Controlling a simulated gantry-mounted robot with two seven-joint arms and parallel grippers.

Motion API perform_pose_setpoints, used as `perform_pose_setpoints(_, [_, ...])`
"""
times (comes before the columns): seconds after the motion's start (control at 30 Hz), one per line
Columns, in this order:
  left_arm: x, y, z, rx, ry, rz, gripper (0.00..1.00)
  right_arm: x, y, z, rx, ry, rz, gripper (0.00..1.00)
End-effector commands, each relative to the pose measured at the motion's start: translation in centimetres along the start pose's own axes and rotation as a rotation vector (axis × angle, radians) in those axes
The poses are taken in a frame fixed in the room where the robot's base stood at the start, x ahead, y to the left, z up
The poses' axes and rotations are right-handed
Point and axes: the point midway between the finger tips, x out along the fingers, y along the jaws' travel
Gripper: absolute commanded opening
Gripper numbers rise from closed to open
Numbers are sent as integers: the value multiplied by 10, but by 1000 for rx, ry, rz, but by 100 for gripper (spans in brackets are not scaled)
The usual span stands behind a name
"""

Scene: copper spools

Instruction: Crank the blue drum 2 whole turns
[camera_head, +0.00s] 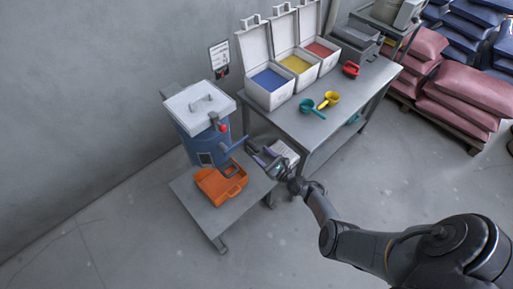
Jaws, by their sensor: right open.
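A blue bar (236,145) sticks out from the drum's front right, toward my gripper. My right gripper (256,154) is open, just right of this bar. I cannot tell whether it touches the bar. Which part is the crank handle is hard to tell at this size. My left gripper is not in view.
An orange bin (211,190) sits on the low grey table (213,219) in front of the drum. The grey bench (314,129) at the right holds open boxes of blue, yellow and red material, and scoops. Sacks (463,87) are piled far right. The front floor is clear.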

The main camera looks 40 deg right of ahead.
Motion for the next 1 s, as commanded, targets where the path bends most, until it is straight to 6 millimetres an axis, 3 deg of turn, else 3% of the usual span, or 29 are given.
perform_pose_setpoints(0.1, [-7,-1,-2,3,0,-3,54,-20,0,1,0,2,-1,54])
perform_pose_setpoints(0.3, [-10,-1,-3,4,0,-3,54,-39,0,0,2,0,0,54])
perform_pose_setpoints(0.87, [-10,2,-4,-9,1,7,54,-44,0,-1,1,1,0,54])
perform_pose_setpoints(1.0, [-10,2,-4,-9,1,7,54,-55,1,-10,0,21,3,54])
